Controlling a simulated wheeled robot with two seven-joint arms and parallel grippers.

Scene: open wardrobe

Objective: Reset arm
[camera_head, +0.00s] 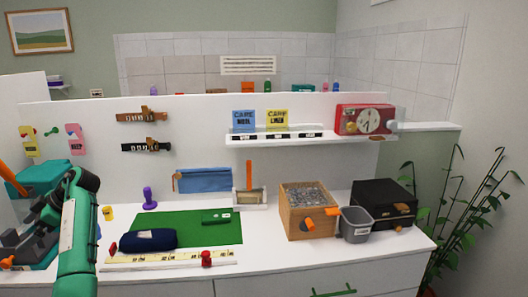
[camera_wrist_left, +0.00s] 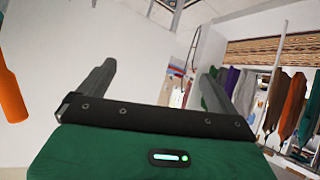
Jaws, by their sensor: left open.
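My left arm (camera_head: 78,240) is green and rises along the left side of the head view, bending at the top. My left gripper shows clearly in the left wrist view (camera_wrist_left: 157,92), with two grey fingers spread wide apart and nothing between them. In the head view the dark gripper parts beside the arm overlap teal and dark equipment, so their outline is hard to separate. My right gripper and right arm are not in view.
The white counter holds a green mat (camera_head: 190,230), dark blue roll (camera_head: 148,240), wooden box (camera_head: 296,222), grey bin (camera_head: 356,225) and black case (camera_head: 393,204). A red device (camera_head: 364,119) stands on the shelf. Hanging clothes (camera_wrist_left: 275,105) are right in the wrist view.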

